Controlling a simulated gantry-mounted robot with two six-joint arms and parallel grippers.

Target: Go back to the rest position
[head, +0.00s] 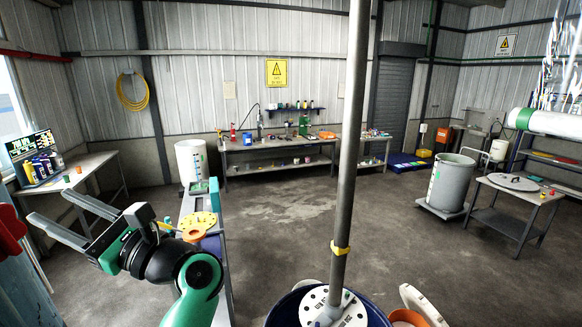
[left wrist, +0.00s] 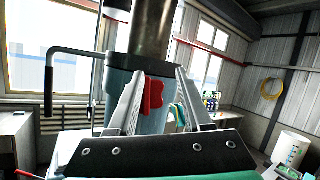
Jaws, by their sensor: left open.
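My left gripper (head: 52,212) is at the lower left of the head view, its two grey fingers spread apart and pointing left, with nothing between them. In the left wrist view the fingers (left wrist: 157,95) also stand apart. A red part (left wrist: 152,96) on a blue-grey cylindrical body (left wrist: 152,122) shows between them, beyond the fingers; I cannot tell the exact gap. A red piece (head: 10,232) also shows at the left edge of the head view. My right gripper is not in view.
A grey pole (head: 350,150) rises from a perforated white disc (head: 315,300) at a blue drum (head: 285,308). A narrow bench with a yellow disc (head: 200,222) stands near my left arm. A grey vat (head: 452,182) and small table (head: 515,188) stand right. The middle floor is clear.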

